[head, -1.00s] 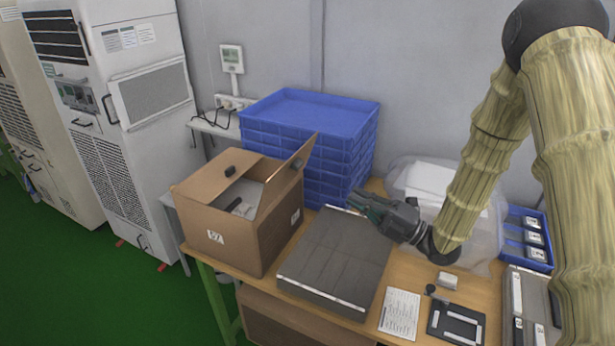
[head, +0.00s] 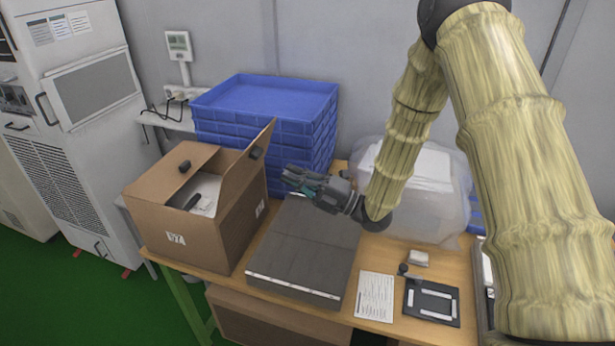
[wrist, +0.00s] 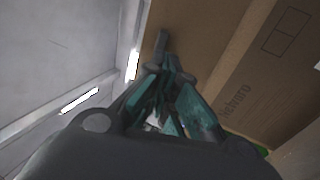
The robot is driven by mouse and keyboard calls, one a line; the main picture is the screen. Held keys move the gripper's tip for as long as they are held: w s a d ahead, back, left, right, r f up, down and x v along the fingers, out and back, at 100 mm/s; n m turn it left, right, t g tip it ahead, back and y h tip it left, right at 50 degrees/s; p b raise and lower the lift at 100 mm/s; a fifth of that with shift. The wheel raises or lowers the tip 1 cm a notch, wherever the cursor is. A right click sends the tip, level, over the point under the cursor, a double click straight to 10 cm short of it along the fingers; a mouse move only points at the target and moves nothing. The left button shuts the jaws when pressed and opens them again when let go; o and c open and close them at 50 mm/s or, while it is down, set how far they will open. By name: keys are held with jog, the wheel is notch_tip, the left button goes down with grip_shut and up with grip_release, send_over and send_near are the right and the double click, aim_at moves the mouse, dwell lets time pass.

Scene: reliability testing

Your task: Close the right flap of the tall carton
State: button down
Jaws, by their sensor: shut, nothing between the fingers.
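The tall brown carton (head: 185,240) stands on the left part of the table in the head view. The carton's top is partly open and shows white and dark contents. My gripper (head: 287,176) is shut and empty, just right of the raised flap, seemingly a short gap away. In the wrist view, the gripper's fingers (wrist: 165,55) are together in front of brown cardboard (wrist: 245,70); contact cannot be told.
A stack of blue trays (head: 265,100) stands behind the carton. A flat grey case (head: 305,255) lies right of it, below my gripper. A paper sheet (head: 376,295) and a black frame (head: 432,302) lie at the front.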

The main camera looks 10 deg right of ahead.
aim_at(258, 158)
jog(key=p+x, duration=0.3)
jog(key=x, duration=0.3)
jog(key=shift+w+a, duration=0.15)
jog(key=shift+a, duration=0.1)
jog(key=shift+r, duration=0.15)
jog(key=shift+a+r, duration=0.1)
